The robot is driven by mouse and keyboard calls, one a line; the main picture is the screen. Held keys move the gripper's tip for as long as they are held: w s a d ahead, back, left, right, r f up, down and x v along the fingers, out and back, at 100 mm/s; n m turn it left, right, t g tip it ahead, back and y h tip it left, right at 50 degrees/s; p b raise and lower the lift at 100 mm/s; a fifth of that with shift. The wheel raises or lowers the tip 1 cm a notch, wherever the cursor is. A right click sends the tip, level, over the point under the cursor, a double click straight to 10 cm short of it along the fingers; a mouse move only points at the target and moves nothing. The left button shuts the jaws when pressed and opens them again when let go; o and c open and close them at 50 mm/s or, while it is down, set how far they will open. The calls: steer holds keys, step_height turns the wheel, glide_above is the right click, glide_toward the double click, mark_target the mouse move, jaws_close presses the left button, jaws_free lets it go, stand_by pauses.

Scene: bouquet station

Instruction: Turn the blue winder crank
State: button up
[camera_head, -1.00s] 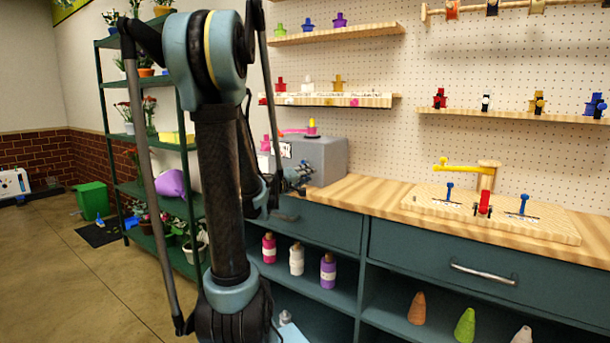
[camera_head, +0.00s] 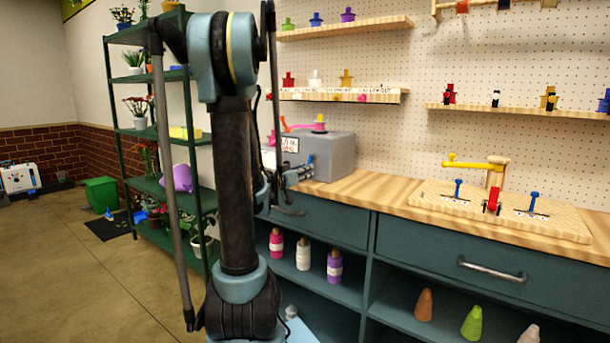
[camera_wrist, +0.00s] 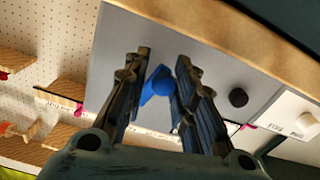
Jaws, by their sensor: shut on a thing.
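The winder is a grey box (camera_head: 335,158) at the left end of the wooden counter. My arm hides part of the box's left side. A black knob (camera_wrist: 238,97) is beside the crank on the same face.
A wooden board (camera_head: 500,212) with a yellow arm and blue pegs stands on the counter to the right. Drawers and open shelves with bottles are below. A green plant rack (camera_head: 125,130) stands left. Floor at the far left is mostly clear.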

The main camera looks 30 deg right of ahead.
steer(key=shift+w+a+r+m, duration=0.15)
steer(key=shift+w+m, duration=0.2)
steer(key=shift+m, duration=0.4)
steer(key=shift+w+a+r+m, duration=0.1)
steer(key=shift+w+m, duration=0.25)
steer(key=shift+m, duration=0.4)
steer(key=o, duration=0.9)
steer(key=shift+w, duration=0.1)
steer(key=v, duration=1.2)
steer(key=shift+f, duration=0.15)
